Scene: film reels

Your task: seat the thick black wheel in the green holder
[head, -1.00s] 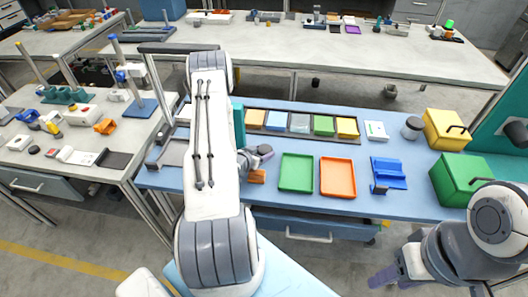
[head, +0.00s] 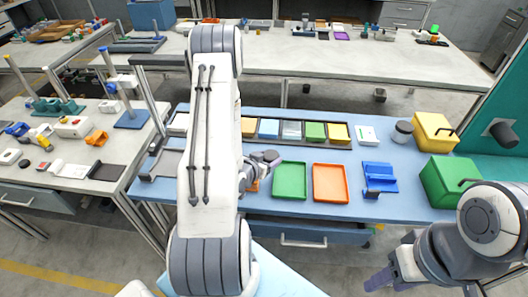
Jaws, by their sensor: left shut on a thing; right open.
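My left gripper (head: 266,159) is low over the blue bench, just left of the green tray's back corner. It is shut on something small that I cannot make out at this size. My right gripper (head: 380,281) is open and empty at the lower right, in front of the bench. I cannot pick out the thick black wheel for sure. A dark green stand-like piece (head: 58,107) sits on the left table; I cannot tell whether it is the green holder. My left arm hides part of the bench.
The blue bench holds a green tray (head: 290,194), an orange tray (head: 331,198), a blue stand (head: 379,179), a dark jar (head: 403,133), and yellow (head: 434,131) and green (head: 447,181) boxes. Coloured bins line its back. An orange piece (head: 254,186) lies by my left gripper.

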